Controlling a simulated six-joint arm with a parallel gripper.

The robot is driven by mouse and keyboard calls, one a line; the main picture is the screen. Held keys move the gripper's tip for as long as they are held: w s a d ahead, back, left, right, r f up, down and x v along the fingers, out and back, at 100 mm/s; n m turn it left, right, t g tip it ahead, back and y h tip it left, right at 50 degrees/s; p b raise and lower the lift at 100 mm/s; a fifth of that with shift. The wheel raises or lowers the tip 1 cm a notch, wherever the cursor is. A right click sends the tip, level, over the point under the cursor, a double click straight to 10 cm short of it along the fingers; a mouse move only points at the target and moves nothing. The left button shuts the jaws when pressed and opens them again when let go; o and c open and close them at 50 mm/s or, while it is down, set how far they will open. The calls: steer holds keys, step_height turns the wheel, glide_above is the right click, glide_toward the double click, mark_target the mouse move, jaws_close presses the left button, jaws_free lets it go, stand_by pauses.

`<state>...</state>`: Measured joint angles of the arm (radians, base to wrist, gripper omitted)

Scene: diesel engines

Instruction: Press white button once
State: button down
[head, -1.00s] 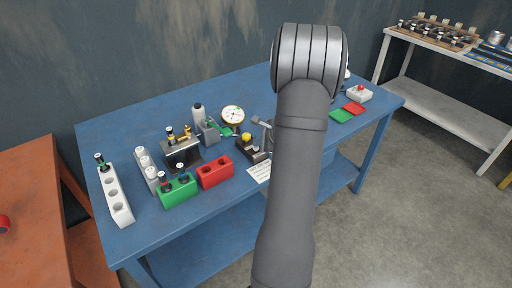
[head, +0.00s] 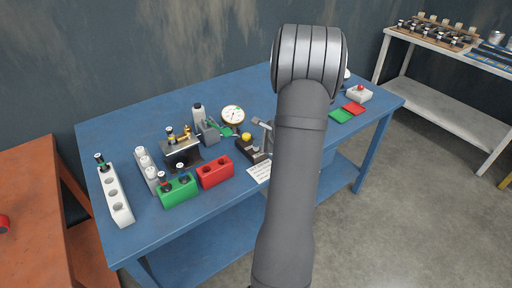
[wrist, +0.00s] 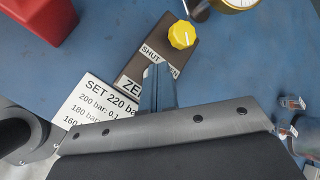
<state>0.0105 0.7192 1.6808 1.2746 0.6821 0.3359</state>
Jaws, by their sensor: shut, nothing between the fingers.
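I cannot make out a white button in either view. A dark block (wrist: 128,78) carries a yellow knob (wrist: 182,35) and labels reading "SHUT" and "ZE…", the latter partly covered by my fingers. The block also shows in the head view (head: 246,149), left of my arm. My gripper (wrist: 156,70) is shut and empty, with its tips over the block between the two labels, just below the knob in the picture. Whether it touches the block I cannot tell. My arm hides most of the gripper in the head view.
A white label sheet (wrist: 92,110) lies beside the block. A red holder (head: 215,172), a green holder (head: 178,192) and a dial gauge (head: 233,114) stand close by. A white box with a red button (head: 360,94) is at the table's right, near red and green pads.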

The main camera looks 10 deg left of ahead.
steer(key=shift+r, duration=0.8)
steer(key=shift+r, duration=2.5)
steer(key=shift+r, duration=1.9)
